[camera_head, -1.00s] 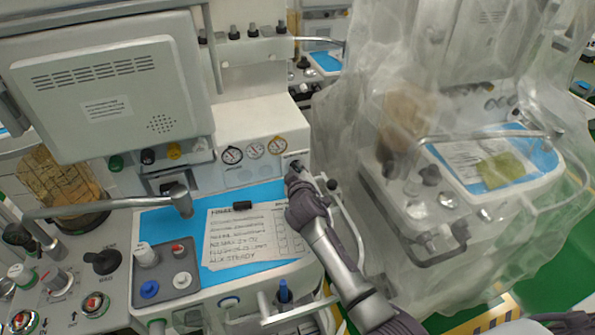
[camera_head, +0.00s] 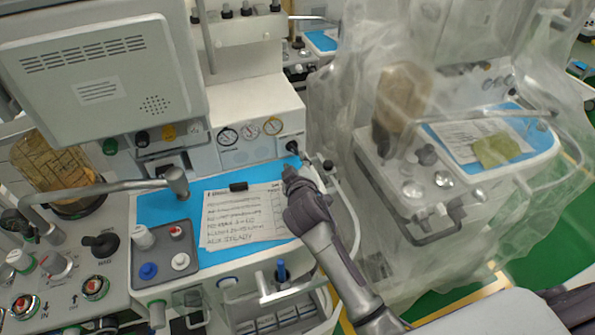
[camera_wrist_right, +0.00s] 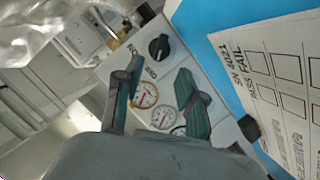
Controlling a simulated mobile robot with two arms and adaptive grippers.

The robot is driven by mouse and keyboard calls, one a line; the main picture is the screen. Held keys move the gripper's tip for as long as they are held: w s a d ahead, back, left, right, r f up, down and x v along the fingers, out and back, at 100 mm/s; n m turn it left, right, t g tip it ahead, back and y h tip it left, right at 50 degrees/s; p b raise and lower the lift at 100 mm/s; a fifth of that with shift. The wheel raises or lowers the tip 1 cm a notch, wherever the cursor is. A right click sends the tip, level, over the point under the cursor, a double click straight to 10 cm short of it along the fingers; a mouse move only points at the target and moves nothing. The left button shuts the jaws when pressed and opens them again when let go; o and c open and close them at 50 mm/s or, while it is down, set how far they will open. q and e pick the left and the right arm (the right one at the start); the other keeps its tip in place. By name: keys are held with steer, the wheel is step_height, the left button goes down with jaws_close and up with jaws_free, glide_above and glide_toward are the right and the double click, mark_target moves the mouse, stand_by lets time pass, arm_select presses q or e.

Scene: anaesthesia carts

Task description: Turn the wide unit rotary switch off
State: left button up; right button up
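A black rotary switch (camera_head: 292,147) sits on the white panel of the wide unit, right of the gauges. In the right wrist view the switch (camera_wrist_right: 159,47) shows clearly beyond the fingertips, with small lettering beside it. I cannot tell which mark it points to. My right gripper (camera_head: 291,173) is just below and in front of the switch, apart from it. In the wrist view its two fingers (camera_wrist_right: 160,70) are spread with nothing between them. My left gripper is not in view.
Three round gauges (camera_head: 250,131) are left of the switch. A paper form (camera_head: 240,217) lies on the blue worktop (camera_head: 160,208). A metal rail runs right of the gripper. Another cart under clear plastic (camera_head: 345,100) stands at the right. A hinged metal arm (camera_head: 110,188) crosses the left.

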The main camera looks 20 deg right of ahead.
steer(key=shift+v, duration=2.15)
